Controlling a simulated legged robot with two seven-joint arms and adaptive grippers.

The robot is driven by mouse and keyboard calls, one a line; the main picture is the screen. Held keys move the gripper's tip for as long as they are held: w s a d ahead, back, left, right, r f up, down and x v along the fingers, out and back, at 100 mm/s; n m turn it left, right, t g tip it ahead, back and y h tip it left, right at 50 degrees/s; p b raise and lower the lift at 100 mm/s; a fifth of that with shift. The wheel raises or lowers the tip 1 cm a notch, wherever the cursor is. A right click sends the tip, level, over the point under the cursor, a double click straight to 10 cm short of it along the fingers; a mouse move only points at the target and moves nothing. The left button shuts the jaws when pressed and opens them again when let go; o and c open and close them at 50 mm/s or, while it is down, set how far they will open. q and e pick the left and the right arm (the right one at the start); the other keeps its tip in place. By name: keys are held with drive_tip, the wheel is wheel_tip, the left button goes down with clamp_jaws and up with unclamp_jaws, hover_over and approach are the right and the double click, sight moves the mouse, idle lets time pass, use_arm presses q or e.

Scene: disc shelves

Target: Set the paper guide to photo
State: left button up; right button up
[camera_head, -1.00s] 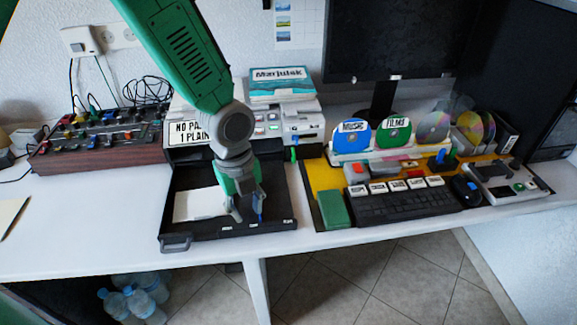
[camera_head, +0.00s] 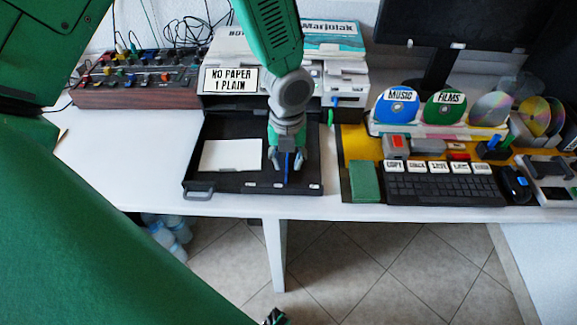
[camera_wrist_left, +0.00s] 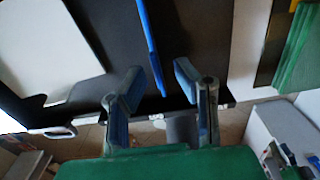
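The paper guide is a thin blue bar (camera_head: 287,165) in the black paper tray (camera_head: 225,186), right of the white paper (camera_head: 231,155). Its front end is close to the middle of several small pale labels on the tray's front edge; I cannot read them. My left gripper (camera_head: 288,171) points down over the guide. In the wrist view the guide (camera_wrist_left: 150,45) runs in between the two fingertips of the left gripper (camera_wrist_left: 160,80), which stand apart with gaps on both sides. A small dark and green piece at the head view's bottom edge may be my right gripper (camera_head: 275,317); its fingers are unclear.
The printer (camera_head: 340,85) stands behind the tray, with a "NO PAPER 1 PLAIN" sign (camera_head: 228,79). A green box (camera_head: 364,182) and a keyboard (camera_head: 440,188) are to the right. A cabled mixer (camera_head: 138,82) is at the left. The table left of the tray is clear.

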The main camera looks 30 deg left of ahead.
sight(272, 171)
use_arm(q)
drive_tip(key=shift+a+f, duration=0.2)
drive_tip(key=shift+f, duration=0.7)
drive_tip(key=shift+d, duration=0.1)
clamp_jaws()
drive_tip(key=s+a+p, duration=0.1)
drive_tip(key=a+p, duration=0.1)
drive_tip(key=shift+s+a+r, duration=0.2)
drive_tip(key=shift+s+a, duration=0.2)
drive_tip(key=shift+a+f, duration=0.15)
drive_tip(key=shift+a, duration=0.15)
unclamp_jaws()
drive_tip(key=shift+d, duration=0.15)
